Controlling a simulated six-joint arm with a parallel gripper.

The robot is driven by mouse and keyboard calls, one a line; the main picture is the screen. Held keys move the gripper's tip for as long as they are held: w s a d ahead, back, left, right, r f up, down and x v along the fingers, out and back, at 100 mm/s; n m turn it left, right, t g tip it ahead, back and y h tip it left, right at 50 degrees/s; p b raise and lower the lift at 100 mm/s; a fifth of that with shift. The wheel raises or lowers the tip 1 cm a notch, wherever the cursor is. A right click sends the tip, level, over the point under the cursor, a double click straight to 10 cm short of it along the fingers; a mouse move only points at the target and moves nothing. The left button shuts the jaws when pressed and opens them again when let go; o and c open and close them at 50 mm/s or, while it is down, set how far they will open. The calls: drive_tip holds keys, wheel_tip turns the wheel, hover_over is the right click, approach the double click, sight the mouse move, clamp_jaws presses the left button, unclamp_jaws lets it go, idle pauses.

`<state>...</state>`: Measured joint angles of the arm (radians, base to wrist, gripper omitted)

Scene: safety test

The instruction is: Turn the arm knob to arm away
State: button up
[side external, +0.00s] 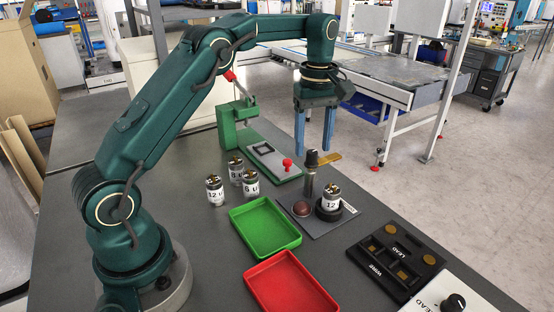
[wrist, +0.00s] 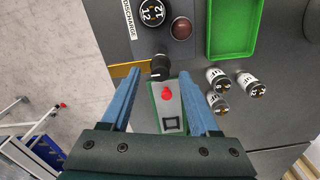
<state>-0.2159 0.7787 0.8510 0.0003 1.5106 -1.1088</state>
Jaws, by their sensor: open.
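No knob has a readable "arm away" mark, so I cannot tell which is the arm knob. A black-topped post (side external: 311,160) stands on a grey plate (side external: 322,228); its black top (wrist: 160,66) shows in the wrist view. Another black knob (side external: 453,303) sits on a white panel (side external: 428,301), partly cut off at the lower right in the side view. My gripper (side external: 314,150) points down with its blue fingers apart and nothing held. In the wrist view, the black top appears between the fingertips (wrist: 160,74); contact is not visible.
A labelled cell (side external: 331,197) and a brown dome (side external: 301,208) are on the grey plate. A green fixture with a red knob (side external: 287,163) stands behind. Several cells (side external: 215,190), a green tray (side external: 265,227), a red tray (side external: 290,288) and a black board (side external: 396,257) crowd the table.

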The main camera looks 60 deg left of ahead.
sight(312, 151)
drive_tip(key=shift+r, duration=1.8)
